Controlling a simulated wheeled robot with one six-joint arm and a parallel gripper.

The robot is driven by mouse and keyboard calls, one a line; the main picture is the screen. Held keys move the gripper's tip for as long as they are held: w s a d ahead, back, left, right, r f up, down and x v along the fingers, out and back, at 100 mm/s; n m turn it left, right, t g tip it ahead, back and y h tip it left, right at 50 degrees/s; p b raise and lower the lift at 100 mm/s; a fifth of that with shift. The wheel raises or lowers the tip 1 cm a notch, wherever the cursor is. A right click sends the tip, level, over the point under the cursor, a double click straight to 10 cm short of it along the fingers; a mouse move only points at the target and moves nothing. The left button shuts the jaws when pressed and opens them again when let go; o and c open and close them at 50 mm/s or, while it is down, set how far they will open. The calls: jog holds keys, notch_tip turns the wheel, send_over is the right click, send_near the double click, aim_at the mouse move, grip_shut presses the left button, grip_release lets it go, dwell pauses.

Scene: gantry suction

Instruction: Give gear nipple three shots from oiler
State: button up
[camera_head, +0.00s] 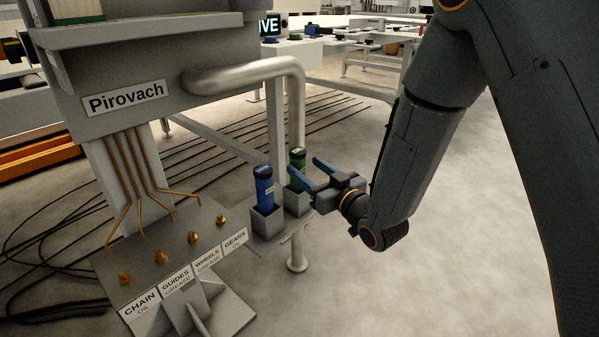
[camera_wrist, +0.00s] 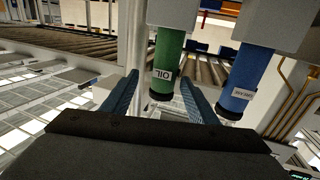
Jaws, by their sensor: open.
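The green oiler (camera_head: 298,156) stands upright in a grey holder (camera_head: 297,202) beside the panel; its OIL label shows in the wrist view (camera_wrist: 168,58). My gripper (camera_head: 304,165) is open at the oiler's upper part. In the wrist view, the blue fingers (camera_wrist: 158,80) lie to either side of the green body, with no clear contact. The gear nipple (camera_head: 221,220) is the brass fitting at the right end of the sloped panel, above the label reading GEARS OIL (camera_head: 235,239).
Other brass nipples (camera_head: 193,237) line the panel. A bent grey pipe (camera_head: 298,105) rises behind the tubes. Open floor lies right.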

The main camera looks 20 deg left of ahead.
aim_at(291, 157)
jog(key=b+x, duration=0.1)
jog(key=x, duration=0.2)
jog(key=b+x, duration=0.2)
jog(key=x, duration=0.2)
jog(key=shift+s+a, duration=0.15)
jog(key=shift+a, duration=0.3)
grip_shut()
jog(key=shift+r, duration=0.1)
